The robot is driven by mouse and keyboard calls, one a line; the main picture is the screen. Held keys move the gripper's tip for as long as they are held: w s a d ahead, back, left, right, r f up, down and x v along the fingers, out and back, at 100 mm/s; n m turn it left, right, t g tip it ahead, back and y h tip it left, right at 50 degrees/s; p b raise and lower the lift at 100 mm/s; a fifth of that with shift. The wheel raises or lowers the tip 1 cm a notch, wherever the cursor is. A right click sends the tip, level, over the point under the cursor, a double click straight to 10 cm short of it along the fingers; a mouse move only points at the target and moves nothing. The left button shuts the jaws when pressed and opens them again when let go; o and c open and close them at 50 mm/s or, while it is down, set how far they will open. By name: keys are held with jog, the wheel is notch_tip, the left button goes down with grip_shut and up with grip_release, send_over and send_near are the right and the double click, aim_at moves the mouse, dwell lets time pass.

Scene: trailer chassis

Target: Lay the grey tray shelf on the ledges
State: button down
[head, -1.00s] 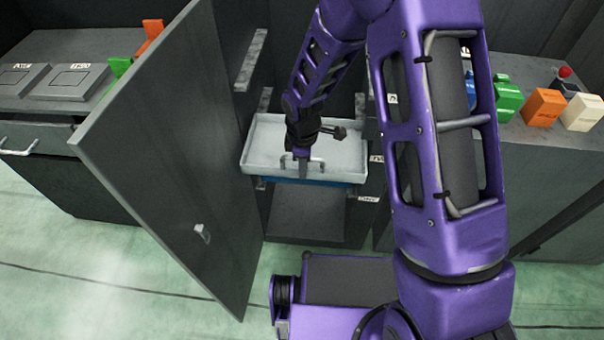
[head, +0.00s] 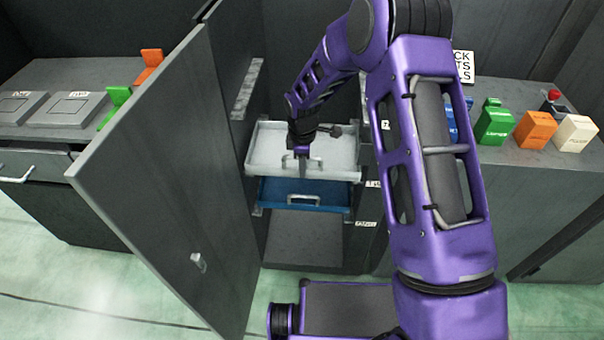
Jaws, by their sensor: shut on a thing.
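The light grey tray shelf (head: 265,160) is inside the open cabinet, level as far as I can see. My gripper (head: 302,170) is shut on the handle at the tray's front edge. Grey ledges run along the cabinet's side walls; an upper left ledge (head: 247,88) is bare. The tray's sides are close to a pair of ledges, but I cannot tell whether it rests on them. My arm hides part of the tray's back and right side.
A blue tray (head: 275,194) with its own handle sits just below the grey one. The open cabinet door (head: 165,170) stands close on the left. A worktop (head: 545,165) with coloured blocks is on the right, and another counter (head: 60,125) is on the left.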

jog(key=w, duration=0.5)
jog(key=shift+d+b, duration=0.1)
jog(key=shift+b, duration=0.2)
jog(key=shift+f+b, duration=0.45)
jog(key=shift+f, duration=0.25)
jog(key=shift+c, duration=1.4)
grip_release()
jog(key=shift+s+f, duration=0.1)
jog(key=shift+r+p, duration=1.5)
jog(key=shift+r, duration=1.05)
